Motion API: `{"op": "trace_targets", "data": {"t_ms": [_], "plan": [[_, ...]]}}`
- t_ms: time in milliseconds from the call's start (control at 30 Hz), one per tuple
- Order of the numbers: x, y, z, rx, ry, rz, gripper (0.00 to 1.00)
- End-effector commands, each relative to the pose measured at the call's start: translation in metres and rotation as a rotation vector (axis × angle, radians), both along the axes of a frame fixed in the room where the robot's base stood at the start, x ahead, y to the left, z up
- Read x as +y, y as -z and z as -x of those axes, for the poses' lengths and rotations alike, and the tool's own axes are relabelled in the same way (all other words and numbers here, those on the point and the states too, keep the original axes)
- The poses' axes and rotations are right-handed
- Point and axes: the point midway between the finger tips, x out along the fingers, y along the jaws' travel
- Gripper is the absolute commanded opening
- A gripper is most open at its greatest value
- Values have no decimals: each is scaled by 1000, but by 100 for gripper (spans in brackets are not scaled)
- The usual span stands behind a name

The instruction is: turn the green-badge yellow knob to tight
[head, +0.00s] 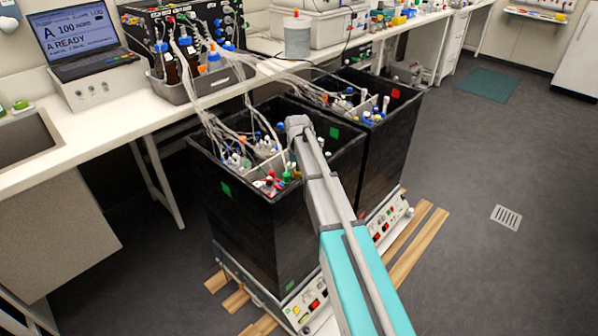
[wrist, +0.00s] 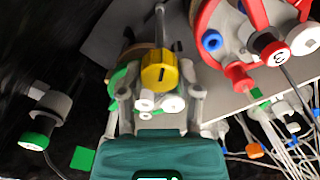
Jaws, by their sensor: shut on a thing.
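The yellow knob (wrist: 159,70) has a dark slot mark on its face and sits between my gripper's fingers in the wrist view. A green part shows just behind it. My gripper (wrist: 160,85) is shut on the knob, one finger on each side. The finger contact is partly hidden by white fittings below the knob. A green badge (wrist: 82,158) shows on the dark wall at lower left. In the head view my arm reaches over the front black box (head: 245,235), which bears green badges (head: 335,133). My gripper is hard to make out there.
A red-ringed vessel top (wrist: 238,76) with a blue cap stands close right of the knob. A green-capped fitting (wrist: 34,140) is at left. Tubes and cables crowd the right. A second black box (head: 400,125) with a red badge stands behind. The bench (head: 120,130) is at left.

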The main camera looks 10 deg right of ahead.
Motion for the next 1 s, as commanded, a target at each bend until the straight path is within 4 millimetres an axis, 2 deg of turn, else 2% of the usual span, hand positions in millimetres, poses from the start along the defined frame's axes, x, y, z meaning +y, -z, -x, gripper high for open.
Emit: {"op": "trace_targets", "data": {"t_ms": [1000], "plan": [[0,0,-2,-6,953,-2,0]]}}
